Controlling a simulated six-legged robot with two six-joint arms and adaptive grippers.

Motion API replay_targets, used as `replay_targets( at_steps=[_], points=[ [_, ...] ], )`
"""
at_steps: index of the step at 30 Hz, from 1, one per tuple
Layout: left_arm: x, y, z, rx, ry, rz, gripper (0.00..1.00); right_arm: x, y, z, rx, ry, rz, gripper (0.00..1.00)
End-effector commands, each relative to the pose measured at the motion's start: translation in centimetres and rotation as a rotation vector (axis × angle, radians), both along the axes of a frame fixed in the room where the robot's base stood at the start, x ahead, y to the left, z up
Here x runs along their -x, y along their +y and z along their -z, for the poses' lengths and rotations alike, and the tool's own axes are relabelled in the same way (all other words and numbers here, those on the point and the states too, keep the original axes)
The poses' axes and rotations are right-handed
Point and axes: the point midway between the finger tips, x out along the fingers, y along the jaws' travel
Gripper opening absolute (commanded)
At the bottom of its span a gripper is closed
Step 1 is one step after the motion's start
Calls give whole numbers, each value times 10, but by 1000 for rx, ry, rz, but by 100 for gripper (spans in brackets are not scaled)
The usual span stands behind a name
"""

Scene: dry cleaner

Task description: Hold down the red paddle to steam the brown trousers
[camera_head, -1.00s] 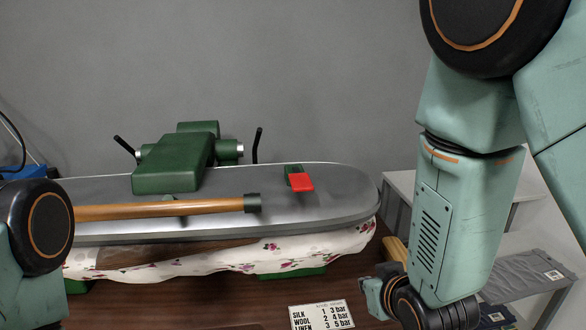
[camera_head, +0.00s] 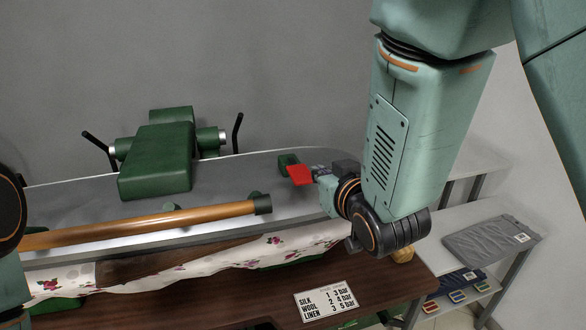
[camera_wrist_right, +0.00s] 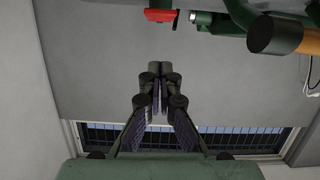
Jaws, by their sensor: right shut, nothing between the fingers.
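The red paddle (camera_head: 300,175) juts from a green mount on top of the grey press head, towards its right end. It also shows at the top of the right wrist view (camera_wrist_right: 159,15). My right gripper (camera_head: 318,171) is at the paddle's right side, very close; I cannot tell whether they touch. In the right wrist view its fingers (camera_wrist_right: 155,72) are together and empty. Brown cloth, likely the trousers (camera_head: 140,266), shows between the press head and the floral padded board (camera_head: 220,262), mostly hidden. My left gripper is out of view.
A wooden bar handle (camera_head: 150,225) runs along the front of the press head (camera_head: 90,195). A pressure card (camera_head: 325,303) lies on the brown table. Shelves (camera_head: 480,215) with folded grey cloth stand at right.

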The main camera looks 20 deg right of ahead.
Motion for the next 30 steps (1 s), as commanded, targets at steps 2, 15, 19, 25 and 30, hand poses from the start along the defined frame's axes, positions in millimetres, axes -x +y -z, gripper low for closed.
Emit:
replay_targets(
  at_steps=[2, 15, 19, 25, 30],
  points=[
    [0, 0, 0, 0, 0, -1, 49, -1, 0, -3, -9, -15, 1, 0],
    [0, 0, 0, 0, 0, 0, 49, -1, -4, -10, -37, -46, 2, 0],
    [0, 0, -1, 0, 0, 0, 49, -6, -3, -9, -37, -47, 2, 0],
    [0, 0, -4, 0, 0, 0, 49, -33, -1, -3, -38, -46, 3, 0],
    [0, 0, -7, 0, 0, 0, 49, -61, 1, 4, -37, -45, 3, 0]
  ],
)
